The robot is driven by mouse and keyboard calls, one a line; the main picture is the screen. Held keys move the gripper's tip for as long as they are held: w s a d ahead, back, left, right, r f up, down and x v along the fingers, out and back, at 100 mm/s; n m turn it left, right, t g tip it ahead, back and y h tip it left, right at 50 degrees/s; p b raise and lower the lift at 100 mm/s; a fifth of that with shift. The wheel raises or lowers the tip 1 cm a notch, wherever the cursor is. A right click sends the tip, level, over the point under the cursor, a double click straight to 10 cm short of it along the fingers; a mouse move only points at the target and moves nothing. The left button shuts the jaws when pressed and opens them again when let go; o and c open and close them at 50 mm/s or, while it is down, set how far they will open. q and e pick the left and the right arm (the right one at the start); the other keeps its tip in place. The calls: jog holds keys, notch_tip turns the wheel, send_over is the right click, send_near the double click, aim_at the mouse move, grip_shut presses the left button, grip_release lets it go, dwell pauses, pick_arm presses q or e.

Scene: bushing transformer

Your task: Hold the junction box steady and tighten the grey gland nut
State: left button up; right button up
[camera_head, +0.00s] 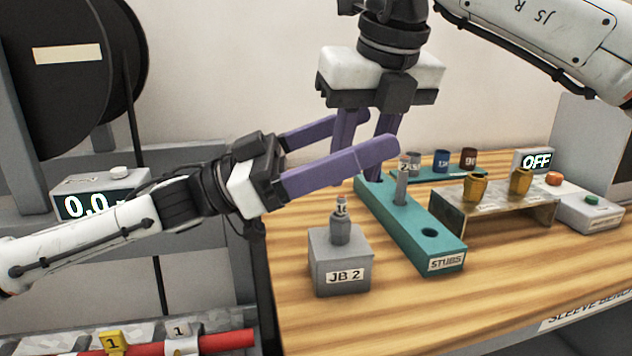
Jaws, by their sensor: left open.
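The grey junction box (341,271), labelled JB 2, sits upright on the wooden bench. A grey gland nut (340,231) is on top of it, with a thinner numbered piece standing out of it. My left gripper (377,129) is open, its purple fingers spread above and behind the box, not touching it. My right gripper (366,138) points down from above, behind the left fingers. Its fingers show a gap, but their tips are largely hidden, so I cannot tell whether they hold anything.
A teal block (412,236) labelled STUBS holds a grey stub (401,187). A metal stand (512,208) carries two brass-coloured pieces. A button box (590,208) and an OFF display (534,161) are at right. A reel (60,75) and a 0.0 display (88,203) are left. The front bench is clear.

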pick_arm(q)
jog(key=w+a+f+y, duration=0.1)
jog(key=w+f, duration=0.1)
jog(key=f, duration=0.2)
jog(key=w+a+f+n+t+y, duration=0.1)
jog(key=a+f+y, duration=0.1)
jog(key=f, duration=0.2)
jog(key=w+a+f+y, duration=0.1)
jog(key=w+f, duration=0.1)
jog(key=f, duration=0.2)
jog(key=shift+w+a+n+t+y, duration=0.3)
jog(key=shift+w+a+y, duration=0.05)
jog(key=shift+a+y, duration=0.05)
send_near(362, 238)
jog(key=shift+r+x, duration=0.25)
jog(key=shift+x, duration=1)
jog(key=x, duration=0.7)
jog(key=shift+d+f, duration=0.25)
jog(key=shift+f, duration=0.05)
jog(key=shift+c, duration=0.4)
